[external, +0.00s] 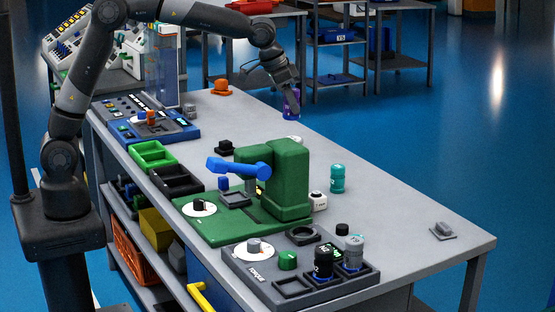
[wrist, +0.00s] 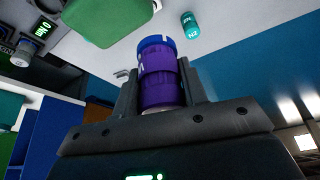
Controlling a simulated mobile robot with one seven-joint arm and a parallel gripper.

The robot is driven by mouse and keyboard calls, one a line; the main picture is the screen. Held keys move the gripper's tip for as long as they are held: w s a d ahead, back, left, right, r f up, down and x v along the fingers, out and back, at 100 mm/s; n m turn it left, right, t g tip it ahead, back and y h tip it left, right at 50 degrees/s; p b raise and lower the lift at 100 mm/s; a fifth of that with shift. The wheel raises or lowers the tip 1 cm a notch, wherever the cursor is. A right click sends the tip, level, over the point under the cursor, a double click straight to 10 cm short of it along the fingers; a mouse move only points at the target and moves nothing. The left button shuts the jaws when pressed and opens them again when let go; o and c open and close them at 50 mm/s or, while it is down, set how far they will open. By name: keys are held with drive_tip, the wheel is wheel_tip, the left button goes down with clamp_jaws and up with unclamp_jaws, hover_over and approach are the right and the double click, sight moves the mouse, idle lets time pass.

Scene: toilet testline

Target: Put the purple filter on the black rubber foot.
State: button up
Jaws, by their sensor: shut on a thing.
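The purple filter (external: 291,106) is a small purple cylinder at the far edge of the table in the external view. In the wrist view the purple filter (wrist: 160,88) has a blue end and stands between both fingers. My gripper (external: 289,88) is shut on it; the wrist view also shows my gripper (wrist: 158,95) with a finger on each side. A low black block (external: 224,147) lies on the table, to the left of and nearer than the filter. A small black piece (external: 342,229) lies near the front right. I cannot tell which is the rubber foot.
A green machine with a blue arm (external: 285,180) stands mid-table. A teal canister (external: 337,178) is right of it. An orange piece (external: 221,87) lies at the back. A dark torque station (external: 300,275) fills the front. The right side of the table is mostly clear.

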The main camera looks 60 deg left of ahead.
drive_tip(key=w+a+n+y, duration=0.1)
drive_tip(key=w+a+n, duration=0.15)
drive_tip(key=a, duration=1.55)
drive_tip(key=n+y, duration=0.1)
drive_tip(key=n, duration=0.2)
hover_over(225, 142)
wheel_tip(225, 142, down, 18)
drive_tip(key=shift+d+r, duration=0.1)
drive_tip(key=shift+a+f, duration=0.25)
drive_tip(key=shift+f, duration=0.1)
drive_tip(key=shift+w+f, duration=0.1)
drive_tip(key=shift+f, duration=1.75)
